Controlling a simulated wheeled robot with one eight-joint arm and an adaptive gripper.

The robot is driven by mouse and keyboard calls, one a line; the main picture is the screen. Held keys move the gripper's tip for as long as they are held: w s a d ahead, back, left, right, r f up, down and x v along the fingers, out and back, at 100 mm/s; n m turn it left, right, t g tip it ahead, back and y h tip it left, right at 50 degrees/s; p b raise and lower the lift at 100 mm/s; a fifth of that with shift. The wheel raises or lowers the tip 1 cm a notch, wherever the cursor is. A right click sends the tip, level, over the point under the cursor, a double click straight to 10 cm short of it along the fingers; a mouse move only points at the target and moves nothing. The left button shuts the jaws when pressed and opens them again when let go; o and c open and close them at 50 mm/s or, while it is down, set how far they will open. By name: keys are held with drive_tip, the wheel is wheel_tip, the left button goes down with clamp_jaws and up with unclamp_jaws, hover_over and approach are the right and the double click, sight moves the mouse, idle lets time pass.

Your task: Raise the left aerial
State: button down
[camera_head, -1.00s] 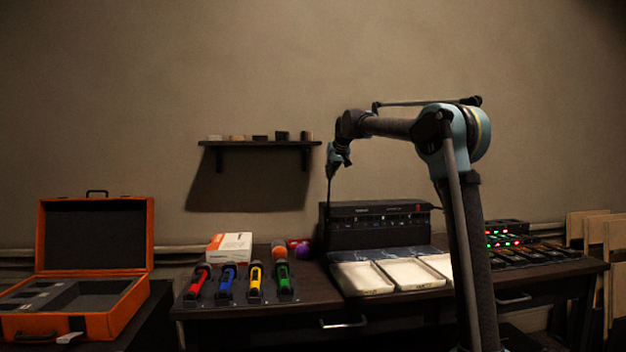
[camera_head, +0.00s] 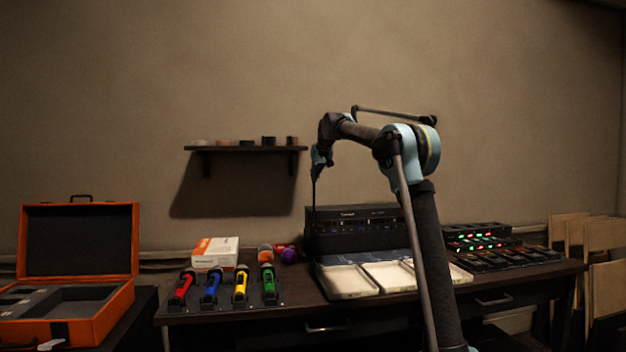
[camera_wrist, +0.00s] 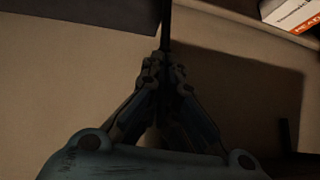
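The left aerial (camera_head: 314,192) is a thin dark rod standing about upright at the left end of the black receiver (camera_head: 352,236) on the desk. My gripper (camera_head: 317,166) is above the receiver, at the rod's upper end. In the wrist view, my gripper (camera_wrist: 166,68) has its fingertips together around the dark aerial (camera_wrist: 167,22), which runs out beyond them. It looks shut on the aerial. The gripped part is hidden by the fingers. The right aerial cannot be made out; my arm covers that side.
A wall shelf (camera_head: 246,149) with small items is left of my gripper. Cream trays (camera_head: 347,282) lie before the receiver. Coloured microphones (camera_head: 240,286) and a white-orange box (camera_head: 214,253) stand left. An open orange case (camera_head: 78,252) is far left. A lit mixer (camera_head: 489,246) is right.

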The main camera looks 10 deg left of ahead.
drive_tip(key=shift+r, duration=0.1)
drive_tip(key=shift+r, duration=0.8)
drive_tip(key=w+v, duration=0.1)
drive_tip(key=v, duration=0.8)
drive_tip(key=s+d+f+m+g+h, duration=0.1)
drive_tip(key=s+d+f, duration=0.55)
drive_tip(key=s, duration=0.35)
drive_tip(key=s+d+f+h, duration=0.1)
drive_tip(key=s+d+f, duration=0.4)
drive_tip(key=s+d, duration=0.35)
drive_tip(key=s+d+f+m+g, duration=0.1)
drive_tip(key=s+d+f, duration=0.5)
drive_tip(key=s, duration=0.5)
drive_tip(key=s+d+f+g, duration=0.1)
drive_tip(key=s+d+f, duration=0.2)
drive_tip(key=s+f, duration=0.7)
drive_tip(key=s+d+f+m+g+h, duration=0.1)
drive_tip(key=s+d+f, duration=0.3)
drive_tip(key=s+f, duration=0.7)
drive_tip(key=s+d+f, duration=0.3)
drive_tip(key=s+f, duration=0.7)
drive_tip(key=f, duration=0.2)
drive_tip(key=shift+s+d+m+g+h, duration=0.3)
drive_tip(key=shift+d+m+g+h, duration=0.05)
drive_tip(key=shift+m+g+h, duration=0.05)
